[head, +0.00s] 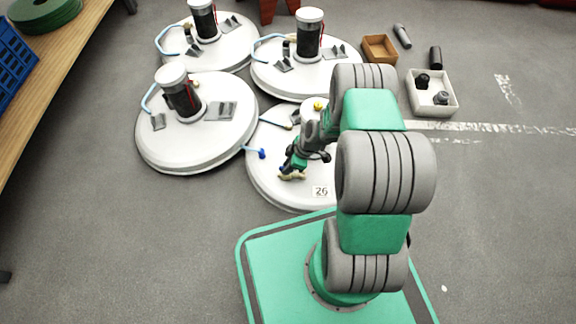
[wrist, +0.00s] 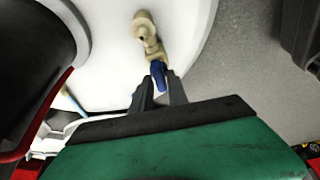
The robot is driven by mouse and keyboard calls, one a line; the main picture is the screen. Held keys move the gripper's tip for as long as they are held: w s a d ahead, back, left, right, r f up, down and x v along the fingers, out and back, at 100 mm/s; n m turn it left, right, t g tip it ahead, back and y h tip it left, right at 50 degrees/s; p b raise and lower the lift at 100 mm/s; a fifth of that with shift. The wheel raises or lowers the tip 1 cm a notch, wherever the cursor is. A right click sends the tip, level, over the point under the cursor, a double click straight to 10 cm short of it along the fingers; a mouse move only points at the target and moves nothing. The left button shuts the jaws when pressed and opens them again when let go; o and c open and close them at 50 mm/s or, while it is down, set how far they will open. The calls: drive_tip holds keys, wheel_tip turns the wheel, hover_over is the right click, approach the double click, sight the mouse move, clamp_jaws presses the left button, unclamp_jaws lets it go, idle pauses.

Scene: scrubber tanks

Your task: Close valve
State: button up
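The valve is a beige fitting (wrist: 147,32) with a blue lever handle (wrist: 159,74), at the top middle of the wrist view. It sits on the white lid of the tank labelled 26 (head: 320,191); the beige fitting also shows in the head view (head: 292,177). My gripper (wrist: 160,80) is at the handle, one dark finger on each side of its free end. The fingers are apart, with the handle between them. I cannot tell whether both fingers press on it. In the head view my gripper (head: 290,168) points down at the valve and partly hides it.
Three other white tanks (head: 150,135) with dark cylinders stand behind and left. A blue-ended hose (head: 262,153) and a yellow knob (head: 318,105) are on the near lid. A white bin (head: 431,110) and a brown box (head: 379,61) lie at right.

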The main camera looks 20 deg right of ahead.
clamp_jaws()
drive_tip(key=shift+m, duration=0.3)
drive_tip(key=m+t+p, duration=0.1)
drive_tip(key=m+p, duration=0.1)
drive_tip(key=shift+s+r+m+h, duration=0.1)
drive_tip(key=shift+s+m+h, duration=0.05)
drive_tip(key=shift+m+h, duration=0.25)
drive_tip(key=m+t+h+p, duration=0.1)
drive_tip(key=m, duration=0.3)
drive_tip(key=shift+a, duration=0.15)
drive_tip(key=m+h, duration=0.1)
drive_tip(key=m, duration=0.1)
drive_tip(key=m+h+p, duration=0.1)
drive_tip(key=m, duration=0.2)
drive_tip(key=shift+a+t, duration=0.15)
drive_tip(key=shift+t, duration=0.25)
drive_tip(key=shift+m+h, duration=0.9)
drive_tip(key=shift+m, duration=1.3)
